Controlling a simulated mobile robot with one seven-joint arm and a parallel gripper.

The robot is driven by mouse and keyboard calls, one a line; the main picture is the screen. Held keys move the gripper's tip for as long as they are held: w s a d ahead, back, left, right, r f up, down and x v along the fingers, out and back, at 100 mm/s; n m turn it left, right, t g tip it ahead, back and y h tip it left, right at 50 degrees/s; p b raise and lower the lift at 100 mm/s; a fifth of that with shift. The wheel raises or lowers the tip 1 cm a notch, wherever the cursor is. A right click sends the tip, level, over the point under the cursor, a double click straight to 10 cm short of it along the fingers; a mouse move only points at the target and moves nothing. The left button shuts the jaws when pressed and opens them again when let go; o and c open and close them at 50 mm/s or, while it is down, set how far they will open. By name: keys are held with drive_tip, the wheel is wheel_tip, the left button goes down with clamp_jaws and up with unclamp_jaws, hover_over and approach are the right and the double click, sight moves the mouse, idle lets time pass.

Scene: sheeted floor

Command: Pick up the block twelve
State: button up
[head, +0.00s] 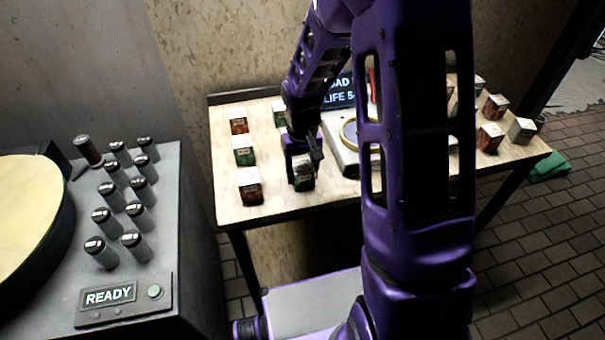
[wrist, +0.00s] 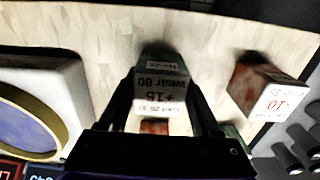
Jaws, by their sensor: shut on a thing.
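In the head view a dark green block (head: 303,180) with a pale top is near the front of the wooden table (head: 290,205). My gripper (head: 303,160) points down over it. In the wrist view the same block (wrist: 160,85) sits between the two fingers of my gripper (wrist: 163,105), which is shut on it. Its white label is upside down and seems to read +15, with smaller blurred print; I cannot make out a twelve for sure. I cannot tell whether its base touches the table.
A red block (head: 250,187) stands to the left, with a green block (head: 243,150) and another red block (head: 238,122) behind. A pale device with a gold ring (head: 348,133) stands to the right, before a lit display (head: 340,98). A console (head: 150,220) with several cylinders is at left.

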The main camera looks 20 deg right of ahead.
clamp_jaws()
